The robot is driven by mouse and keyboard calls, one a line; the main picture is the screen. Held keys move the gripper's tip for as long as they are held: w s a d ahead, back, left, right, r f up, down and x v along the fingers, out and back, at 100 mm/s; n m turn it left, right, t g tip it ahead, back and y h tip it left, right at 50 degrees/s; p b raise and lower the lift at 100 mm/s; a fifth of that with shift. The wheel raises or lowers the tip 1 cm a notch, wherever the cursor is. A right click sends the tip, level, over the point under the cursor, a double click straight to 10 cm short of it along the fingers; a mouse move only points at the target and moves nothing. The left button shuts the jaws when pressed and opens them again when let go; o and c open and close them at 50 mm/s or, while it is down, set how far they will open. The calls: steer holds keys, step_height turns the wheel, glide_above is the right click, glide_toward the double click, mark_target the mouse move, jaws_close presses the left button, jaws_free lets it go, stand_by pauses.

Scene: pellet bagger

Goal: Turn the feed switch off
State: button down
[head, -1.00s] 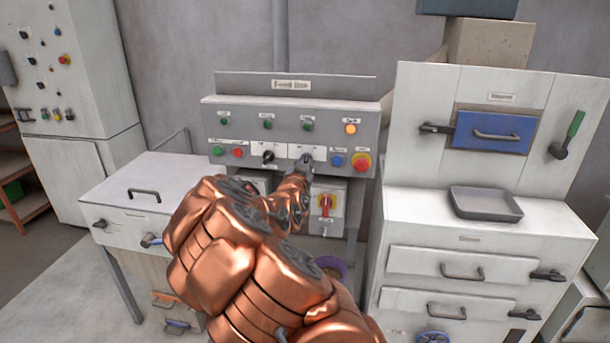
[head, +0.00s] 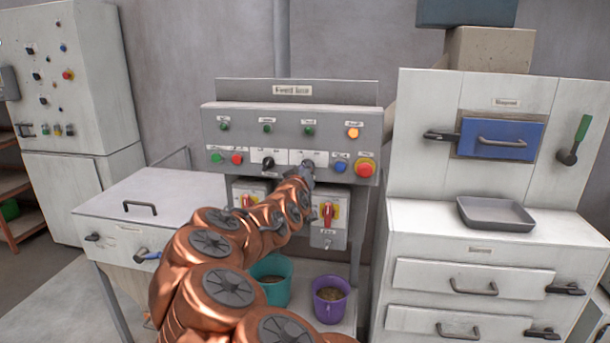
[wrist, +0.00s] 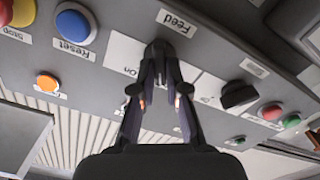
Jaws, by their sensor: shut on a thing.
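The feed switch sits on a white plate under the label "Feed" (wrist: 178,21) in the wrist view, with "On" (wrist: 130,70) printed on one side. My gripper (wrist: 158,52) is shut on the switch knob, which its fingertips mostly hide, so I cannot read where the knob points. In the head view my gripper (head: 307,170) is at the right-hand plate of the grey feed line panel (head: 290,115), between the other black selector knob (head: 268,162) and the blue reset button (head: 340,167).
A red stop button (head: 365,168) is right of the reset button. An amber lamp (head: 352,133) is lit above. Below the panel are two red-handled isolators (head: 328,213), a teal bucket (head: 273,279) and a purple bucket (head: 329,298). A white cabinet (head: 440,232) stands close right.

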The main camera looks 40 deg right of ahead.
stand_by(0.5)
steer(key=c, duration=1.2)
jaws_free()
steer(key=shift+v, duration=6)
